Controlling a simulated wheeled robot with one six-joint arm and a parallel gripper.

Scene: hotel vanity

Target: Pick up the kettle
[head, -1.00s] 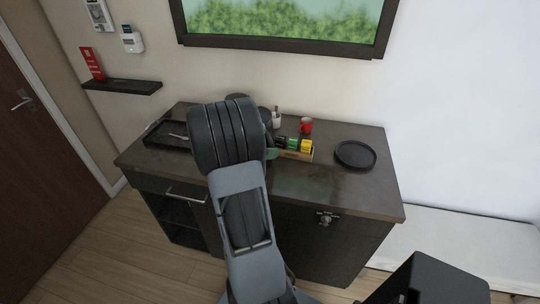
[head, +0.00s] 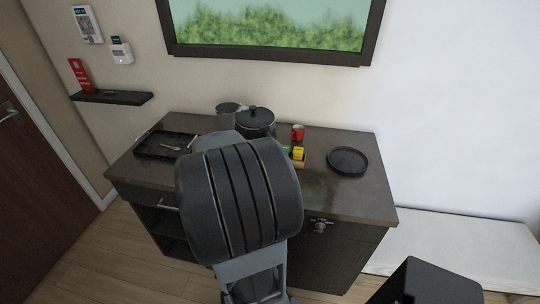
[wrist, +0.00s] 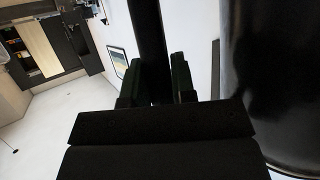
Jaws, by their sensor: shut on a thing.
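The kettle (head: 256,122) is dark, with a knobbed lid, and shows upright at the back of the vanity top in the head view. My arm hides its lower part, so I cannot tell whether its base touches the top. In the wrist view its glossy black body (wrist: 277,80) fills the right side. The dark upright handle (wrist: 147,40) stands between the two fingers of my gripper (wrist: 157,84), which is shut on it. In the head view my arm hides the gripper.
The vanity top (head: 330,199) holds a dark tray (head: 150,151) with a spoon at left, a grey container (head: 228,112) at the back, a red mug (head: 297,132), a small box of packets (head: 298,155) and a round black tray (head: 347,161) at right.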

